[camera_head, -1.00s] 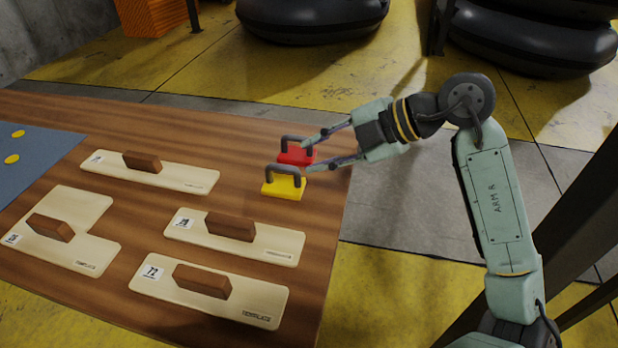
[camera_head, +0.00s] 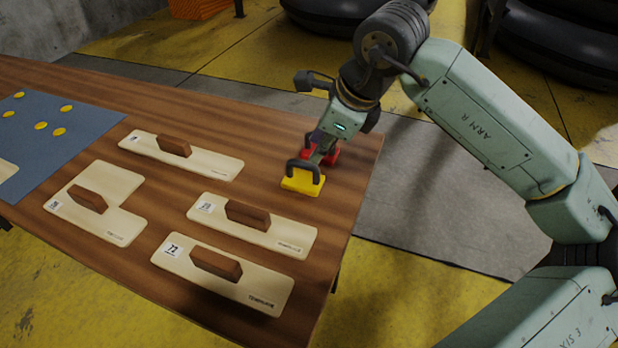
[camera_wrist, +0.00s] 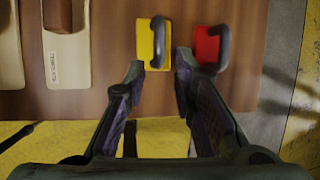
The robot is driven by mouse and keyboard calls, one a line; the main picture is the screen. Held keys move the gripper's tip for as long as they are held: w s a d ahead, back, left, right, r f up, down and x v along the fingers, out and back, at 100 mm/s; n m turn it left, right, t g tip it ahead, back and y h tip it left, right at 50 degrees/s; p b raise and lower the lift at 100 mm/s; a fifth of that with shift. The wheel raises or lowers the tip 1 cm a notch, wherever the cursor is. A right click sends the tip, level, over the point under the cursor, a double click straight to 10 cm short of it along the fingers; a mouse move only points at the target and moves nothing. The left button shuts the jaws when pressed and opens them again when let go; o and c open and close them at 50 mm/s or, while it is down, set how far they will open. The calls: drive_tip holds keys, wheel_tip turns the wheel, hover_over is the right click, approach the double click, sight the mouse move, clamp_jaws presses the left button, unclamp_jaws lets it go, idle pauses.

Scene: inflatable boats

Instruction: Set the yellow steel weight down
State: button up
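The yellow steel weight (camera_head: 301,184), a flat block with a dark loop handle, sits on the wooden table (camera_head: 352,172) near its right edge. It also shows in the wrist view (camera_wrist: 146,46). A similar red weight (camera_head: 333,156) stands just behind it, to its right in the wrist view (camera_wrist: 205,46). My gripper (camera_head: 317,156) points down close over the two weights. In the wrist view its fingers (camera_wrist: 160,64) are spread apart with nothing clamped, one tip on each side of the yellow weight's handle. The fingertips are partly hidden in the head view.
Several pale boards with brown grips, such as the board marked 72 (camera_head: 270,291), lie left and in front of the weights. A blue mat (camera_head: 85,122) with yellow discs covers the left of the table. Black inflatable boats (camera_head: 560,45) lie on the floor behind.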

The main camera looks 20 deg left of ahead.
sight(308, 164)
drive_tip(key=p+x, duration=0.2)
drive_tip(key=x, duration=0.6)
drive_tip(key=shift+s+a+f+p, duration=0.1)
drive_tip(key=shift+a+f+p, duration=0.1)
drive_tip(key=shift+a+p, duration=0.1)
drive_tip(key=shift+c, duration=0.5)
clamp_jaws()
drive_tip(key=shift+r, duration=0.1)
